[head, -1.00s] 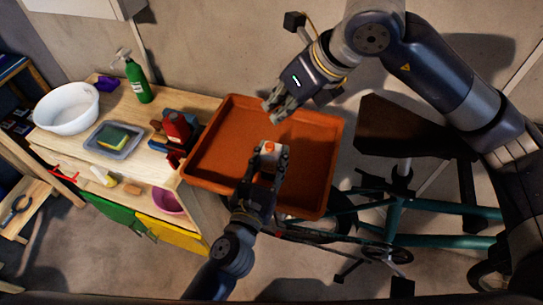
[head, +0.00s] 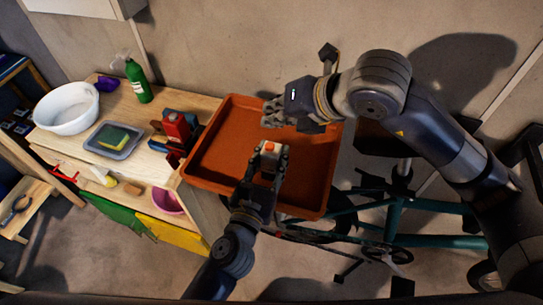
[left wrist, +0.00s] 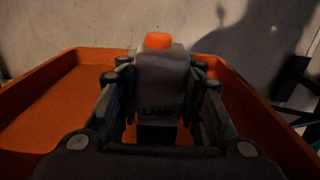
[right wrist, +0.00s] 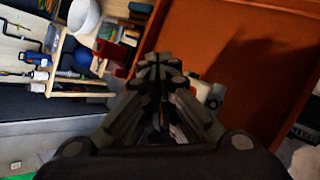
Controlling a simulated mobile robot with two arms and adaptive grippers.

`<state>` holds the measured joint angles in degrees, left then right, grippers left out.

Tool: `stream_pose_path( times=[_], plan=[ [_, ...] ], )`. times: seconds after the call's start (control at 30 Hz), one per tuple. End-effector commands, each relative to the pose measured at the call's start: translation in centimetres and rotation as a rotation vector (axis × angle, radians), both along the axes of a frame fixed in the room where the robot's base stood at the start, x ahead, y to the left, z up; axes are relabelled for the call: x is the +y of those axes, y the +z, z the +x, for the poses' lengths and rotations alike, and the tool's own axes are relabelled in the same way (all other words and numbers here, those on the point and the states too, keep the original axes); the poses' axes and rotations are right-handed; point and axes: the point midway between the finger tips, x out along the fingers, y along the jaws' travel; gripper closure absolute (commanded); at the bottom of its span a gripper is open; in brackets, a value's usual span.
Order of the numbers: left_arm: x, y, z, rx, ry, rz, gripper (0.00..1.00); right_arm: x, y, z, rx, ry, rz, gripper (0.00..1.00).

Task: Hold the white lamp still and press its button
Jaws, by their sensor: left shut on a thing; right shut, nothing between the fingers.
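The white lamp (head: 269,149) has an orange button (head: 270,146) on top and stands upright over the orange tray (head: 220,165). In the left wrist view the lamp (left wrist: 161,75) shows the word LAMP and its orange button (left wrist: 158,41). My left gripper (head: 266,169) is shut on the lamp, one finger on each side. My right gripper (head: 270,117) is shut and empty, above and behind the lamp, apart from it. In the right wrist view the lamp (right wrist: 212,95) is partly hidden behind the right fingers (right wrist: 160,65).
Left of the tray, a wooden bench (head: 115,165) bears a red vise (head: 176,128), a green spray bottle (head: 138,82), a white basin (head: 67,108) and a grey tray with a sponge (head: 113,139). A teal bicycle (head: 390,220) stands at right. Most of the tray is bare.

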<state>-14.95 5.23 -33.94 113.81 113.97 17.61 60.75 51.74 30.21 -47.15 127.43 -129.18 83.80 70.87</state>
Motion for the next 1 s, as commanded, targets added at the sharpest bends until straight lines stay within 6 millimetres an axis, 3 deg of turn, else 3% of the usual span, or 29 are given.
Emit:
stream_pose_path(
  times=[0.1,0.33,1.0],
  plan=[
    [0.0,0.0,0.0,-0.001,0.000,0.000,0.93,0.0,-1.8,-0.1,0.004,0.000,-0.002,1.00],
    [0.0,0.0,0.0,-0.001,0.000,0.000,0.93,0.0,-3.5,0.0,0.000,0.001,-0.002,1.00],
    [0.0,0.0,0.0,-0.001,0.000,0.000,0.93,0.0,-3.9,0.0,-0.001,0.001,-0.002,1.00]
  ],
)
